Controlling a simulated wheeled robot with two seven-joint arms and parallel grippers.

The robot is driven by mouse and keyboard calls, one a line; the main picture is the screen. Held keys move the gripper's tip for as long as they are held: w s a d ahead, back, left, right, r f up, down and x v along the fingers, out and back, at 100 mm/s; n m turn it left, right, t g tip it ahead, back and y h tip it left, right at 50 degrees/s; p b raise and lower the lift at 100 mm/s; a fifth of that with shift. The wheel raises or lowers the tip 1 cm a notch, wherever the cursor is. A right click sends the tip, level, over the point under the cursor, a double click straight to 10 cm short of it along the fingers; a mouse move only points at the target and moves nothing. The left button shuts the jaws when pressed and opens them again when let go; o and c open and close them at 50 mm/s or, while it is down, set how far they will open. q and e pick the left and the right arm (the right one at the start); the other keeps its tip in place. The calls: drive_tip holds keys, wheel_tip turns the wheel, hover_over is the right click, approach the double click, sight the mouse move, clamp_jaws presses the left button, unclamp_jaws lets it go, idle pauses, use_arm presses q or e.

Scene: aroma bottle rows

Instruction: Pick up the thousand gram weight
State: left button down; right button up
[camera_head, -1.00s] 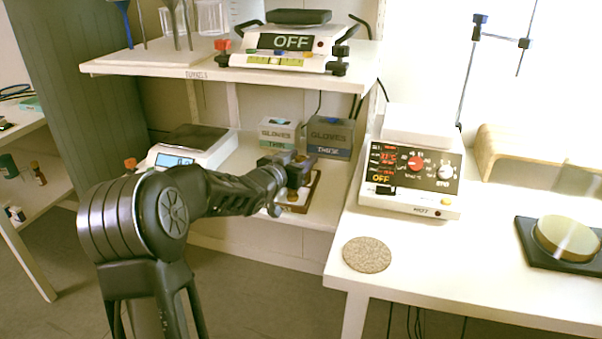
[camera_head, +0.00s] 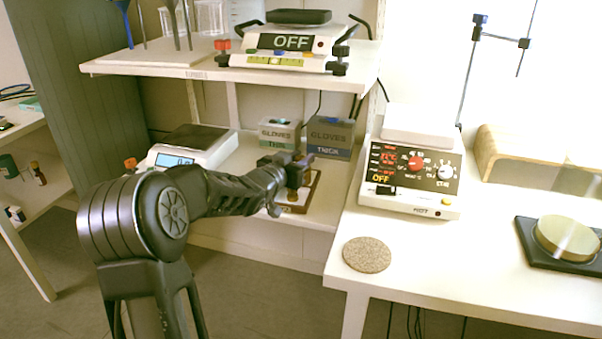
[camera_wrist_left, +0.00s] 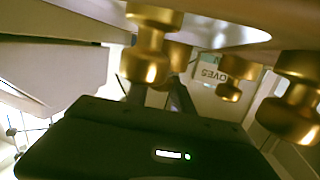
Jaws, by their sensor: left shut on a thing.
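My left gripper (camera_head: 294,172) is over the small wooden weight set (camera_head: 313,193) on the lower shelf, at the front below the glove boxes. It is shut on a brass weight, mostly hidden behind the gripper in the head view. In the left wrist view several brass weights with round knobs show upside down: one at the upper left (camera_wrist_left: 150,45), one at the right edge (camera_wrist_left: 292,110) and a smaller one (camera_wrist_left: 233,80) between. Dark fingers reach in among them. No mass marking is legible, so I cannot tell which is the thousand gram one. My right gripper is out of view.
Two glove boxes (camera_head: 331,138) stand just behind the gripper. A balance (camera_head: 192,148) is to its left. The upper shelf (camera_head: 200,68) is overhead, and a hotplate (camera_head: 412,172) stands on the table to the right. A cork mat (camera_head: 367,255) lies at the table's near left corner.

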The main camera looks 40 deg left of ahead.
sight(301, 157)
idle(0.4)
use_arm(q)
drive_tip(key=shift+r, duration=0.65)
wheel_tip(301, 157, up, 9)
drive_tip(key=p, duration=0.4)
idle(0.5)
